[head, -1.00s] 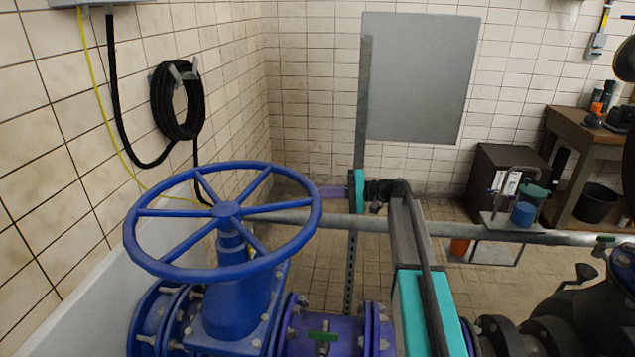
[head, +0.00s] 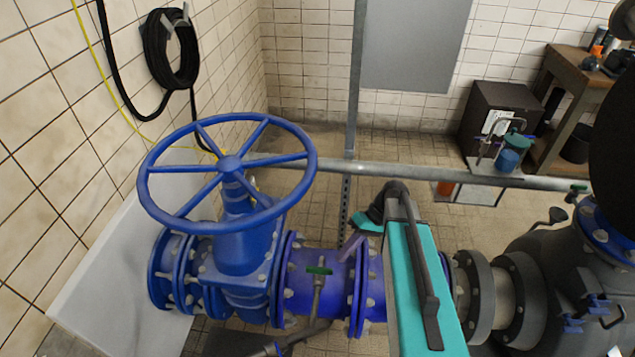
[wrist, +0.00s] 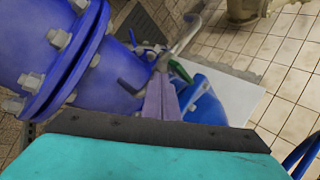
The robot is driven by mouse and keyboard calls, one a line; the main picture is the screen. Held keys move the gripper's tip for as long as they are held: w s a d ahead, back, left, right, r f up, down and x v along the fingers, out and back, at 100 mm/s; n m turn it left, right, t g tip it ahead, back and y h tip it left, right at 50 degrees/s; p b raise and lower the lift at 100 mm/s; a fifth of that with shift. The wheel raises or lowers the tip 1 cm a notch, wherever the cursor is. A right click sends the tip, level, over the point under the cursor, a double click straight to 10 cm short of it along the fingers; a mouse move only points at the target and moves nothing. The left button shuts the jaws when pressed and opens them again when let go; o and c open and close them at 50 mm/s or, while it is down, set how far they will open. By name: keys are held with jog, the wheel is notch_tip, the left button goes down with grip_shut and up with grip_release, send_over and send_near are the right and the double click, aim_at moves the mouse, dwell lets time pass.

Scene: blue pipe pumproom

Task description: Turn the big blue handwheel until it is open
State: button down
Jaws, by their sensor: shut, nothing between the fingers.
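The big blue handwheel (head: 230,164) sits on top of a blue valve body (head: 240,235) at the left of the head view. It has several spokes, and its rim is clear of my gripper. My gripper (head: 350,245) is to the right of the wheel and lower than its rim, by the flanged blue pipe. In the wrist view its purple fingers (wrist: 160,100) are together and empty, pointing toward a small green-handled tap. A blue curved bar at the lower right edge of that view may be part of the wheel's rim.
The blue pipe (head: 320,285) carries a small green-handled tap (head: 318,270) close to my gripper. A grey horizontal pipe (head: 400,172) and a vertical post (head: 354,100) stand behind. A tiled wall with a coiled black hose (head: 170,50) is at the left.

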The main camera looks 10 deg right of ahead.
jog(key=s+a+f+m+g+h+p, duration=0.1)
jog(key=s+f+h, duration=0.2)
jog(key=s+f, duration=0.7)
jog(key=s+a+f+m+g+h, duration=0.2)
jog(key=s+f+h, duration=0.2)
jog(key=s+f, duration=0.6)
jog(key=s, duration=0.5)
jog(key=shift+a+h+p, duration=0.15)
jog(key=shift+h+p, duration=0.15)
jog(key=shift+p, duration=0.1)
jog(key=shift+f+m, duration=0.1)
jog(key=shift+m, duration=0.2)
